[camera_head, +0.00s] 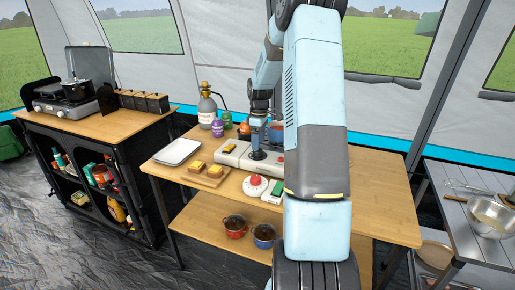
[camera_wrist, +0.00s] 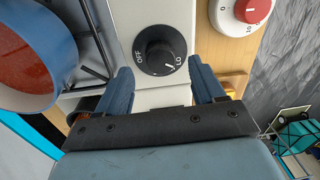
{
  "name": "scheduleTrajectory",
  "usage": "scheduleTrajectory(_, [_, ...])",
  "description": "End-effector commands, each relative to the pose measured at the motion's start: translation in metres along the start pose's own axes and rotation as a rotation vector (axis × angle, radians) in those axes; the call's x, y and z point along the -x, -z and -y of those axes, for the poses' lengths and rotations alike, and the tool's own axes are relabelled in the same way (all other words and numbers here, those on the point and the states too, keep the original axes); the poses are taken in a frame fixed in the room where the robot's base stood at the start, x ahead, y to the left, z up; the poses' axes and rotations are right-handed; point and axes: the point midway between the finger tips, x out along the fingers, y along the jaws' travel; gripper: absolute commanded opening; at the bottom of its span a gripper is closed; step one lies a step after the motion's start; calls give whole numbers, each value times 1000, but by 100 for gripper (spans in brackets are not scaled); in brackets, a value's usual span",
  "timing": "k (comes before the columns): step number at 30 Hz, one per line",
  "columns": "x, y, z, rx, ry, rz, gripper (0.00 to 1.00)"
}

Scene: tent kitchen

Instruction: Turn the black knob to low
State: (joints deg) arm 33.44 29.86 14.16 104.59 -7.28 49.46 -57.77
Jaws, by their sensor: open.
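The black knob (camera_head: 257,155) is on a light grey panel, partly hidden by my gripper in the head view. In the wrist view the black knob (camera_wrist: 158,50) is seen from close by, with OFF printed to its left and LO to its lower right. A small pale mark on the knob lies toward the lower right, near LO; its exact alignment is hard to tell. My gripper (camera_wrist: 163,82) is open, its two blue fingers spread apart below the knob in the picture, one to each side. No contact with the knob is visible.
A white unit with a red dial (camera_wrist: 255,9) is close by on the right in the wrist view. A blue pot with red contents (camera_wrist: 28,62) is close on the left. A tray (camera_head: 178,151) and food on a board (camera_head: 207,174) share the table.

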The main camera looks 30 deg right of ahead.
Motion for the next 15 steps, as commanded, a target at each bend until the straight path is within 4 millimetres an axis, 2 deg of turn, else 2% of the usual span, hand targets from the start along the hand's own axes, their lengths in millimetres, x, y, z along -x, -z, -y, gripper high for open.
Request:
scheduleTrajectory(1, [12, 0, -1, 0, -5, -2, 68])
scheduleTrajectory(9, [64, 0, 0, -1, -3, -1, 68])
scheduleTrajectory(15, [90, 0, 0, 0, -1, -1, 68])
